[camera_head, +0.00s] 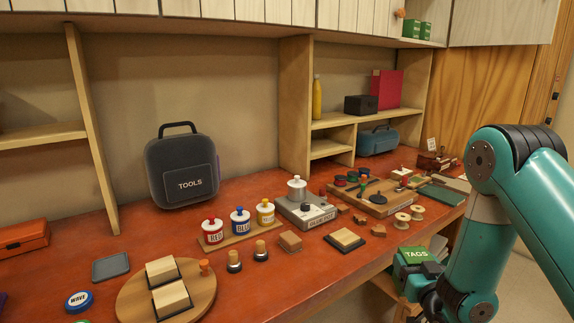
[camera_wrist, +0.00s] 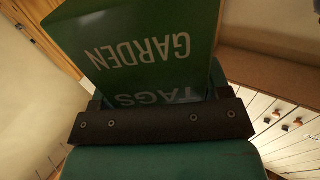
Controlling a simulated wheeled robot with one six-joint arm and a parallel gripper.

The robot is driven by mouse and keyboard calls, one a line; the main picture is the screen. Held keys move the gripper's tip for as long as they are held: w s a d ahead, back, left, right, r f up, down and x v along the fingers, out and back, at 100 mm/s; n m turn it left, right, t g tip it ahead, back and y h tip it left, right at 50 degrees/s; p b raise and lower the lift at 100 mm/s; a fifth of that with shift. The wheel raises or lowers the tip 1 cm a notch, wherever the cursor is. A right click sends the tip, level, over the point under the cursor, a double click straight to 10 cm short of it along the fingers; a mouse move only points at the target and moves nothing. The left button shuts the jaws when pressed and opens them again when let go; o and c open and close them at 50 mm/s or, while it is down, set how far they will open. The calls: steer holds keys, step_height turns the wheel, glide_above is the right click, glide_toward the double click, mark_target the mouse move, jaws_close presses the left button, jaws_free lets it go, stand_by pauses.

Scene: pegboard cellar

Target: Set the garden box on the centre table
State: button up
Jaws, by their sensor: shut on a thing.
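The garden box is green. In the wrist view the garden box (camera_wrist: 120,28) fills the upper middle, with white "GARDEN" lettering upside down and "TAGS" below it, partly hidden by a dark bar of my gripper. In the head view the garden box (camera_head: 416,256) shows "TAGS" on its face, at lower right beyond the workbench's front edge. My gripper (camera_head: 424,276) is shut on it and holds it in the air. The fingertips are mostly hidden. I cannot pick out a separate centre table.
A red-brown workbench (camera_head: 110,240) runs along the wall. It carries a tool case (camera_head: 183,185), paint bottles (camera_head: 240,222), a glue pot base (camera_head: 305,212) and a round wooden board (camera_head: 135,300). Small green boxes (camera_head: 411,28) stand on a high shelf.

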mark_target(411, 263)
steer(key=s+f, duration=0.5)
steer(key=f, duration=0.4)
steer(key=shift+n+y, duration=0.3)
steer(key=shift+y, duration=0.2)
steer(key=a+r+p, duration=0.1)
steer(key=r+p, duration=0.2)
steer(key=r, duration=0.1)
steer(key=w+r+p, duration=0.1)
steer(key=r+p, duration=0.3)
steer(key=r, duration=0.1)
steer(key=w+a+r+p, duration=0.1)
steer(key=r+p, duration=0.3)
steer(key=r, duration=0.1)
steer(key=shift+w+a, duration=0.15)
steer(key=shift+a, duration=0.15)
steer(key=a+r+n+g+y+b, duration=0.1)
steer(key=a+r+n+y+b, duration=0.1)
steer(key=a+r, duration=0.4)
steer(key=a+r+n+g+y+b, duration=0.1)
steer(key=a+r+y+b, duration=0.3)
steer(key=a, duration=0.8)
steer(key=a+r+n+g+y+b, duration=0.1)
steer(key=a+r+n+y+b, duration=0.2)
steer(key=a+r+b, duration=0.2)
steer(key=a+r, duration=0.2)
steer(key=a, duration=0.2)
steer(key=shift+r, duration=0.3)
steer(key=shift+a, duration=0.1)
